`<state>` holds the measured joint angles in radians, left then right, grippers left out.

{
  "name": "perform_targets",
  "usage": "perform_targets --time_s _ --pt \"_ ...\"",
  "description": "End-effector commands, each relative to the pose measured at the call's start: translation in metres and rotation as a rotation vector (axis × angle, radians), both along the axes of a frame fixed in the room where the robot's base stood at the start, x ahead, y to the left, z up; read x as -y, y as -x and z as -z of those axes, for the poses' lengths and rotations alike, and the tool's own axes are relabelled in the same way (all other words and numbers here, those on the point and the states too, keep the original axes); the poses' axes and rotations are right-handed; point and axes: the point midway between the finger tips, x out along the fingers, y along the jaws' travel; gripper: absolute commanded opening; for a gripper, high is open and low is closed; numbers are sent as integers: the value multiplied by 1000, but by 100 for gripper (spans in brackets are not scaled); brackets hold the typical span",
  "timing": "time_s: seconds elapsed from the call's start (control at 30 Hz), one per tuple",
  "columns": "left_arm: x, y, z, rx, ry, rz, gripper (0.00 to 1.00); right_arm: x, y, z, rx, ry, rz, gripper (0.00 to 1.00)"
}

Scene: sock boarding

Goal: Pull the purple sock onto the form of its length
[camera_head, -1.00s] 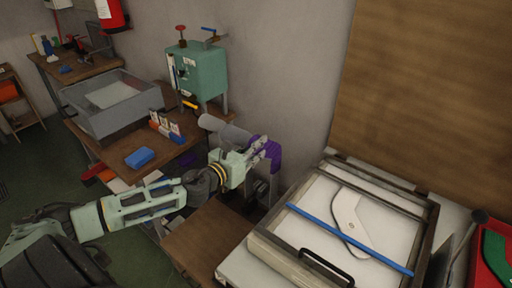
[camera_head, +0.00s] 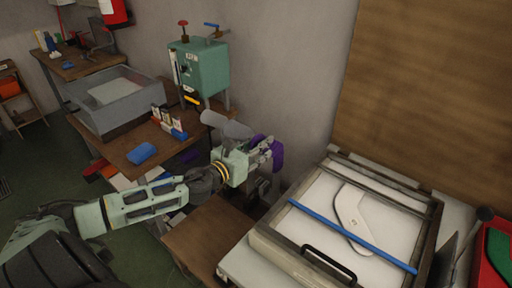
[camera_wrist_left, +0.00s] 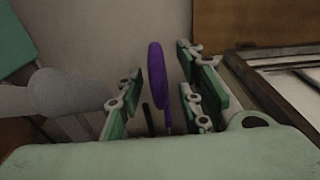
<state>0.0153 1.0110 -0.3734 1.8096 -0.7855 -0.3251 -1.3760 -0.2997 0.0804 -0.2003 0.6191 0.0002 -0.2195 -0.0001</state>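The purple sock (camera_head: 277,153) is at the wall side of the small bench, just beyond my left gripper (camera_head: 265,150). In the left wrist view the purple sock (camera_wrist_left: 157,78) stands upright, seen nearly edge-on, between the fingers of my left gripper (camera_wrist_left: 162,105). The fingers are spread, with gaps on both sides of the sock. A thin purple strip hangs below it; whether a form is inside it I cannot tell. A grey foot-shaped form (camera_head: 225,125) stands left of the gripper; this form also shows in the left wrist view (camera_wrist_left: 55,95). My right gripper is not in view.
A framed press with a white bed (camera_head: 315,215), a blue bar and a black handle lies to the right. A teal box machine (camera_head: 205,70) stands behind. The brown board (camera_head: 205,235) in front is clear.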

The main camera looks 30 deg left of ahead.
Motion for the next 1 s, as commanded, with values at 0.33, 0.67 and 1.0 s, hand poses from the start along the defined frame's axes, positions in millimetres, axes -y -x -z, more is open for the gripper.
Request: perform_targets --time_s 0.33,0.67,1.0 --pt "-2 31 -1 -5 -2 0 34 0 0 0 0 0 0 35" --pt "-6 74 -5 -4 0 1 34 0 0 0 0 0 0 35" --pt "-8 109 -10 -1 2 0 34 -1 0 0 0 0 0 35"
